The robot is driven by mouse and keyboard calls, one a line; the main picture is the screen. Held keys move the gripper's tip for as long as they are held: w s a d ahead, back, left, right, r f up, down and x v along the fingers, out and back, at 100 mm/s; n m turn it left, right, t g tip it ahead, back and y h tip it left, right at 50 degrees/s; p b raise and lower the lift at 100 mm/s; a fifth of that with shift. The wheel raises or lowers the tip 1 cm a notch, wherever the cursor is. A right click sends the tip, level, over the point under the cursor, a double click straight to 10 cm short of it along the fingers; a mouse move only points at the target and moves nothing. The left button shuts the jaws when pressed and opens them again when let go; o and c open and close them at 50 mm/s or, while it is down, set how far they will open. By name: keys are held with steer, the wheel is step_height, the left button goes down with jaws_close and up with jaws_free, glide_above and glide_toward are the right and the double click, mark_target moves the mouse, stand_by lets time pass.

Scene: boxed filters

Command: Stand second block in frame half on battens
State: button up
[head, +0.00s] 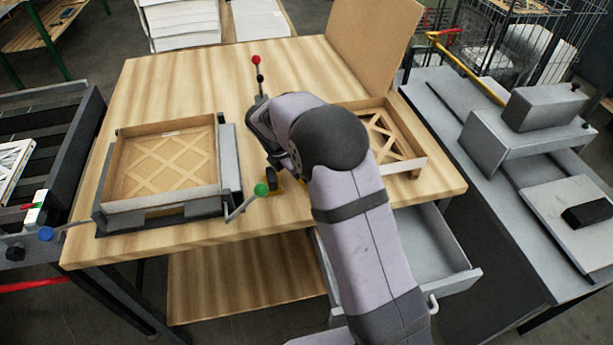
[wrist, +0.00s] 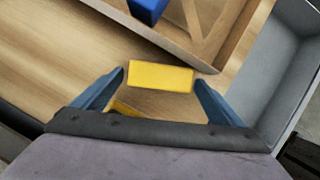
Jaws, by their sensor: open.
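A yellow block (wrist: 160,76) lies between the fingertips of my gripper (wrist: 162,82) in the wrist view. My gripper is open, with a blue finger at each end of the block; I cannot tell whether they touch it. A second yellow piece (wrist: 122,107) shows partly behind the gripper body. A blue block (wrist: 147,9) is at the near wall of the frame half (wrist: 215,74), cut by the picture's top edge. In the head view this right-hand frame half (head: 407,165) is partly hidden by my arm. A little yellow (head: 274,183) shows beside my arm.
Another latticed frame half (head: 163,195) sits in a grey fixture at the table's left, with a green-knobbed lever (head: 261,189) beside it. A red-knobbed lever (head: 257,61) stands behind. A brown board (head: 372,45) rises at the back right. An open grey drawer (head: 450,277) projects in front.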

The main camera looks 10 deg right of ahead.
steer(key=c, duration=1.3)
steer(key=shift+r, duration=0.1)
step_height(320, 180, up, 18)
steer(key=b, duration=0.2)
steer(key=shift+b, duration=0.35)
